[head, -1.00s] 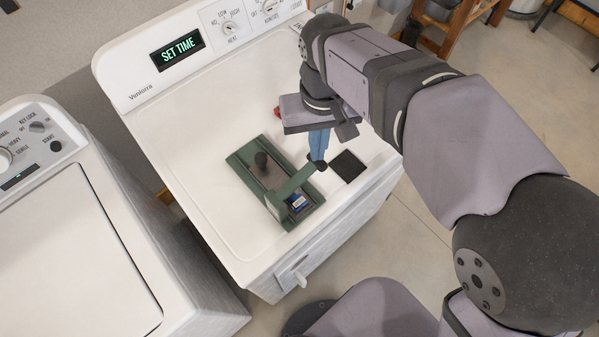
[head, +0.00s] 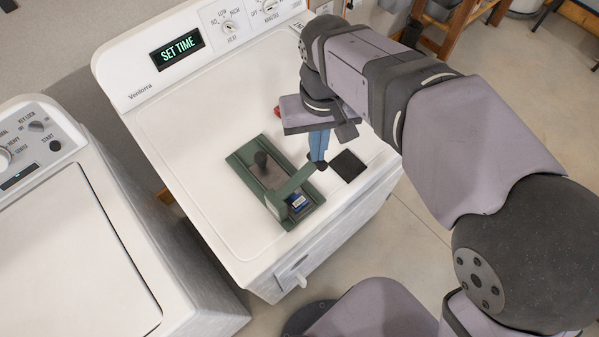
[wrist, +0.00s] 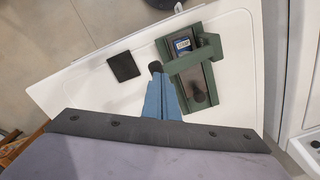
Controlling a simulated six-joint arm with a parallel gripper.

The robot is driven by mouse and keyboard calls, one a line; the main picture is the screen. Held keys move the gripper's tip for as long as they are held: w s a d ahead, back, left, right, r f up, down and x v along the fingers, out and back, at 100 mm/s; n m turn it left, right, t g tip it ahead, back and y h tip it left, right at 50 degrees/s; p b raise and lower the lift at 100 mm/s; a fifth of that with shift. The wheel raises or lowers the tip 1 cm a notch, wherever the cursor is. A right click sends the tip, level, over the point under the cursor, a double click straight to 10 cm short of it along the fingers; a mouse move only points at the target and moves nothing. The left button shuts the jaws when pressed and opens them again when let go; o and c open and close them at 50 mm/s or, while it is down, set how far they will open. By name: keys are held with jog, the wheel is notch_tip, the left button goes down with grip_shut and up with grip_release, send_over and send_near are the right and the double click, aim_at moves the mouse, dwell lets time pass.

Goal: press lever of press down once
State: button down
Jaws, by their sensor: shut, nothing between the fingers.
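The green press (head: 240,165) lies on the white top of the dryer and also shows in the wrist view (wrist: 208,75). Its lever (head: 295,182) is a green bar running from a post at the front to a black ball end (head: 321,165); the bar shows in the wrist view (wrist: 185,58). My gripper (head: 319,157) has blue fingers, shut and empty, with the tips at the ball end. In the wrist view the fingertips (wrist: 156,79) overlap the lower edge of the ball. I cannot tell whether they touch it.
A dark knob (head: 262,159) stands on the press base. A small blue-labelled item (head: 299,201) sits by the post. A black square pad (head: 348,166) lies right of the press, and a red object (head: 277,112) behind. The dryer top (head: 200,110) is clear at left.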

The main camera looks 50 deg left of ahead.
jog(key=shift+f+b, duration=0.9)
jog(key=shift+f, duration=0.7)
jog(key=shift+r, duration=0.15)
jog(key=shift+r+p, duration=1.7)
jog(key=shift+p, duration=0.2)
notch_tip(320, 180, up, 5)
jog(key=p, duration=0.4)
jog(key=shift+p, duration=0.35)
